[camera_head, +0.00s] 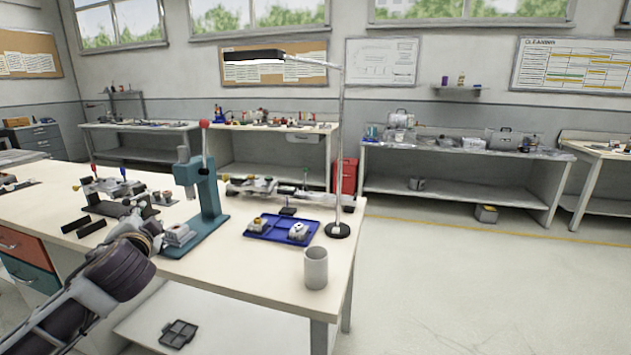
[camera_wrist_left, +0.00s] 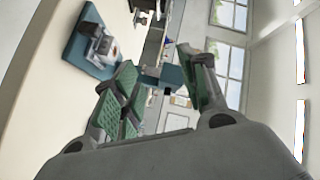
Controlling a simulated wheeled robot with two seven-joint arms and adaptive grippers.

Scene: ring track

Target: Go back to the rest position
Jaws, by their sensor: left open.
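My left arm comes in from the lower left in the head view, with its gripper (camera_head: 150,232) near the workbench (camera_head: 185,285). The fingers are small there and partly hidden by the wrist. In the left wrist view my left gripper (camera_wrist_left: 157,62) has its two green-padded fingers spread apart, with nothing held between them. It is just left of a teal press (camera_head: 207,192) that stands upright on the bench. A grey-white part (camera_head: 178,235) sits on the press base, and it also shows in the left wrist view (camera_wrist_left: 100,42). My right gripper is not in view.
Right of the press are a blue tray (camera_head: 283,236) with small parts, a lamp (camera_head: 338,230) and a white cup (camera_head: 316,267). Dark blocks (camera_head: 84,225) lie left of the gripper. A dark tray (camera_head: 178,333) lies on the lower shelf. The floor at right is clear.

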